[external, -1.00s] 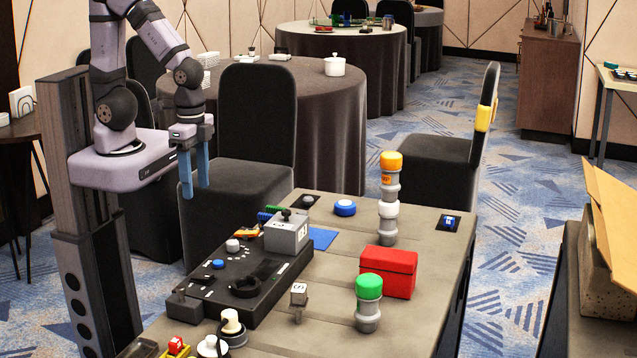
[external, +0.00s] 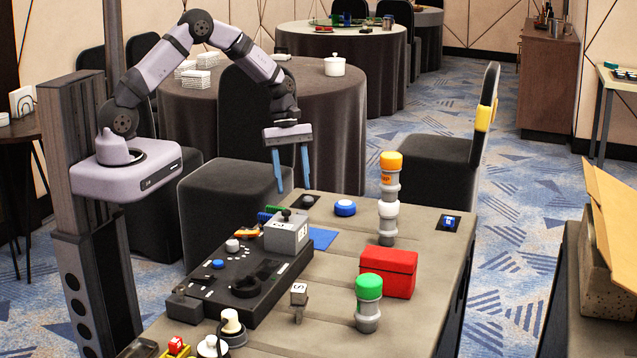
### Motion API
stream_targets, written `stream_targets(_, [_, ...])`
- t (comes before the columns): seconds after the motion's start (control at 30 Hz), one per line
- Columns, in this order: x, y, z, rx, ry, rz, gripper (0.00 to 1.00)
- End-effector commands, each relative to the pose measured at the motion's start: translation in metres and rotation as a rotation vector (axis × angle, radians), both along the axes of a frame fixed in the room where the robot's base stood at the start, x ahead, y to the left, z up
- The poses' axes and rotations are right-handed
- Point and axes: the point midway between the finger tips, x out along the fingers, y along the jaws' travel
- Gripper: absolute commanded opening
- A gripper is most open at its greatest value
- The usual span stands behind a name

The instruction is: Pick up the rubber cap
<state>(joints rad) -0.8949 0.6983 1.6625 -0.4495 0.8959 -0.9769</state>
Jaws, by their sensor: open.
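My gripper (external: 293,188) points down with its two blue fingers apart and nothing between them. It hangs in the air near the far left end of the grey table, apparently above the grey box. I cannot tell for certain which object is the rubber cap.
A black console (external: 248,284) with a grey box (external: 287,233) on it lies along the table's left side. A red box (external: 388,272) stands right of centre. The tall column (external: 388,212) rises at the far side. The table's right strip is mostly clear.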

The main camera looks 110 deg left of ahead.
Motion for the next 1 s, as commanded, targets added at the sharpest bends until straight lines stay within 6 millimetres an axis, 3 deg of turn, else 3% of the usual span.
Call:
stream_targets(0.03, [-0.004, 0.016, -0.008, -0.019, 0.001, 0.077, 0.48])
stream_targets(0.1, [-0.008, 0.030, -0.013, -0.039, 0.002, 0.154, 0.48])
stream_targets(0.23, [-0.011, 0.042, -0.018, -0.058, 0.002, 0.223, 0.48])
stream_targets(0.87, [-0.004, 0.036, -0.041, -0.062, 0.003, 0.226, 0.48])
stream_targets(1.0, [0.000, 0.033, -0.054, -0.062, 0.004, 0.227, 0.48])
